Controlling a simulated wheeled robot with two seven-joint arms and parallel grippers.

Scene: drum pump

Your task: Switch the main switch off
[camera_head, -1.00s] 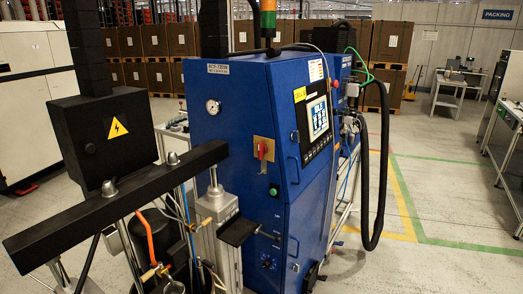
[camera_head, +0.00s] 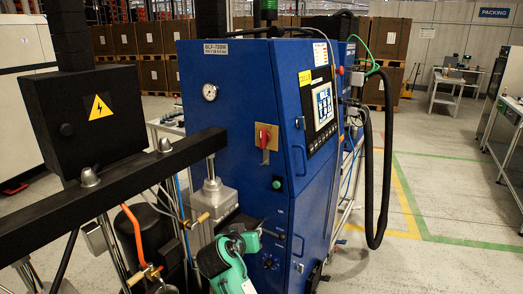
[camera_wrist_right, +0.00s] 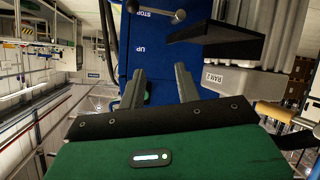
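The main switch (camera_head: 265,138) is a red rotary handle on a yellow plate on the front of the blue cabinet (camera_head: 240,110), below the round gauge. The handle stands roughly upright. My right gripper (camera_head: 252,238), green, is low in front of the cabinet, below the switch and apart from it. In the right wrist view its two grey fingers (camera_wrist_right: 160,68) are spread with nothing between them, facing the blue panel with UP and STOP labels. The switch is not visible in that view. My left gripper is not in view.
A green button (camera_head: 277,184) sits below the switch. A grey cylinder with a rod (camera_head: 212,190) and a black beam (camera_head: 110,185) stand left of the gripper. A black flap (camera_wrist_right: 225,38) juts out close to the fingers. A black electrical box (camera_head: 85,122) is at left.

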